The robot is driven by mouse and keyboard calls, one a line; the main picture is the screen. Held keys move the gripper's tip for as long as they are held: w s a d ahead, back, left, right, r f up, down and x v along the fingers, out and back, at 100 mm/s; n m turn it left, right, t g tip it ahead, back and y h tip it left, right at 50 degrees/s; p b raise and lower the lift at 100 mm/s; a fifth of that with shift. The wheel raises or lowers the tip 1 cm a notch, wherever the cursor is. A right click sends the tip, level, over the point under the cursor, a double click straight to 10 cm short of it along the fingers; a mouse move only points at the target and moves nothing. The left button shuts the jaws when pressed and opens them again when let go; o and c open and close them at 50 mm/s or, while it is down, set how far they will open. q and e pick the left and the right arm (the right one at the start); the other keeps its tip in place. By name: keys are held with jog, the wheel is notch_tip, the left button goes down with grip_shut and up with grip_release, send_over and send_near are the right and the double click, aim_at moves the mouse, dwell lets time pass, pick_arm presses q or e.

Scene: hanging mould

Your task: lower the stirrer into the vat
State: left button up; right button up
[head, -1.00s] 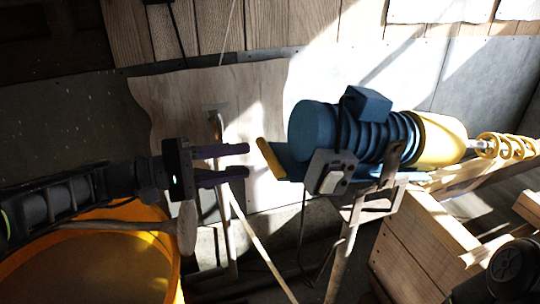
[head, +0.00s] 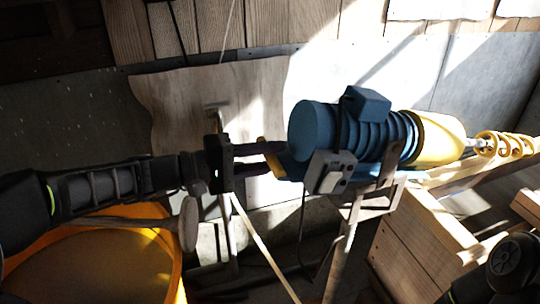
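The stirrer (head: 350,132) is a blue ribbed motor with a yellow collar and a yellow spiral at its right end. It lies tilted on its side on a metal stand. Whether the fingers touch the bar is hard to tell. The vat (head: 95,268), yellow-orange and round, stands at the lower left under my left arm. My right gripper is out of view.
A wooden paddle (head: 188,225) with a rounded end lies over the vat's rim. Wooden crates or boxes (head: 420,245) stand at the lower right below the spiral. A metal post and a pale slanting pole stand between vat and stirrer. A plank wall closes the back.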

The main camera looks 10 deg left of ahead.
pick_arm(q)
grip_shut()
jog(key=shift+r, duration=0.2)
dwell(0.9)
